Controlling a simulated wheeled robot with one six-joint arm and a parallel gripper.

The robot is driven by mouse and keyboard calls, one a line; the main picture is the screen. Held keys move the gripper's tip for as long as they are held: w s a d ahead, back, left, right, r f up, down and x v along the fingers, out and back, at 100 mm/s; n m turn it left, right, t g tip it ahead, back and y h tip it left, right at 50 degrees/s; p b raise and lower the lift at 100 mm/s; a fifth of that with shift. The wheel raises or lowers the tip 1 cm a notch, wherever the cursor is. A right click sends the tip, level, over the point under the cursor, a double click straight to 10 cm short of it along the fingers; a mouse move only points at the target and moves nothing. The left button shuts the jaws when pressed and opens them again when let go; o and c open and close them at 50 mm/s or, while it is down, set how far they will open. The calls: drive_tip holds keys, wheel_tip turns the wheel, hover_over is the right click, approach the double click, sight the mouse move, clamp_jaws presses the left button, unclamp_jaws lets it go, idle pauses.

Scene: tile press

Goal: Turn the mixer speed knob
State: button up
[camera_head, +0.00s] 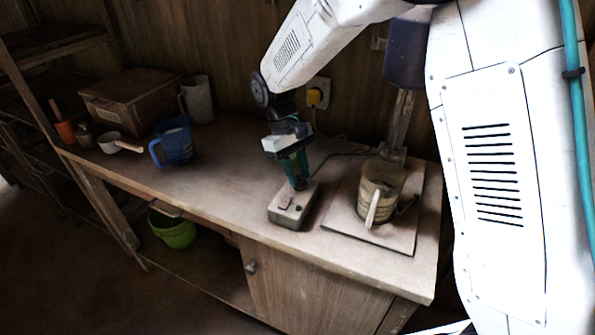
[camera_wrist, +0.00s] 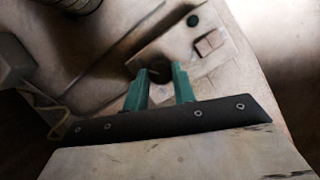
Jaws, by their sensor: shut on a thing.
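The speed control box (camera_head: 285,214) is a small pale box on the bench, left of the mixer board. It fills the upper middle of the wrist view (camera_wrist: 185,45), where its dark round knob (camera_wrist: 158,67) sits between the fingertips. My gripper (camera_head: 299,184) points down onto the box from above. Its two green fingers (camera_wrist: 159,78) are closed on the knob, one on each side, and partly hide it. A reddish square switch (camera_wrist: 210,43) and a small dark green button (camera_wrist: 193,20) are on the same face. In the head view the gripper hides the knob.
A bucket (camera_head: 384,184) with a pale handle stands on a board (camera_head: 341,212) to the right, under a dark mixer body (camera_head: 408,52). A cable runs behind the box. A blue jug (camera_head: 176,146), a grey jug (camera_head: 197,99) and a wooden box (camera_head: 133,97) stand at left.

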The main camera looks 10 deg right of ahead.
drive_tip(key=shift+m+y, duration=0.3)
drive_tip(key=shift+m, duration=0.3)
drive_tip(key=o, duration=1)
drive_tip(key=v, duration=0.7)
drive_tip(key=shift+w+r, duration=0.25)
drive_tip(key=shift+r, duration=0.1)
